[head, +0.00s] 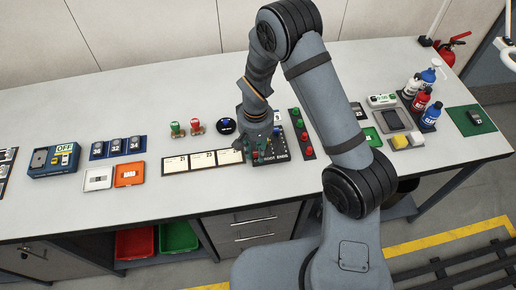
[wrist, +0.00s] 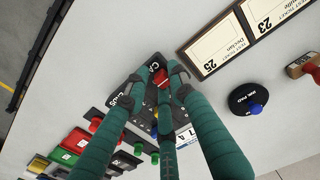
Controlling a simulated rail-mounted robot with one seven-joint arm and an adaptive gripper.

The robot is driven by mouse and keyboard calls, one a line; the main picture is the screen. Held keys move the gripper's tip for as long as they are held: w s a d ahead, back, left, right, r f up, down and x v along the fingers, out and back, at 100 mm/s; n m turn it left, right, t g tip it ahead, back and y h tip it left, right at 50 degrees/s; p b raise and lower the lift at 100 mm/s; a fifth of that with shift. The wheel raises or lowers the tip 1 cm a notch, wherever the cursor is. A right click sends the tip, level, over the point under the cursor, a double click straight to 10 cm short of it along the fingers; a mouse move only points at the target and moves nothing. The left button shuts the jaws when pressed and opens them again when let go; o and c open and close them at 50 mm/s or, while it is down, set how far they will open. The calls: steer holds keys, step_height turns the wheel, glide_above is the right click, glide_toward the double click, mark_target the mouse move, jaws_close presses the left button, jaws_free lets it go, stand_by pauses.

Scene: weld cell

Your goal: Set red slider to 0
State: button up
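The dark slider panel (head: 276,160) lies on the bench, with white lettering along its front edge. The red slider knob (head: 256,155) is small, near the panel's left end. My gripper (head: 255,142) points down over the panel's left part. In the wrist view the teal fingers of my gripper (wrist: 155,82) are spread, with a gap between the outer tips. The red knob (wrist: 162,77) shows between the tips, right by the middle finger; whether they touch is unclear. The fingers hide much of the panel. The slider's scale and setting are not readable.
Cards in a holder (head: 203,161) lie left of the panel. A dark strip with green and red buttons (head: 301,135) lies to its right. A round ink pad (head: 226,126) and two stamps (head: 196,126) stand behind.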

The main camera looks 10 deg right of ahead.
mark_target(256, 154)
steer(key=shift+o, duration=1.2)
steer(key=shift+s+a, duration=0.1)
steer(key=shift+a, duration=0.15)
steer(key=shift+d+r, duration=0.1)
steer(key=shift+r, duration=0.05)
steer(key=shift+w+r, duration=0.2)
steer(key=shift+r, duration=0.15)
step_height(256, 154, up, 11)
steer(key=shift+s+r, duration=0.1)
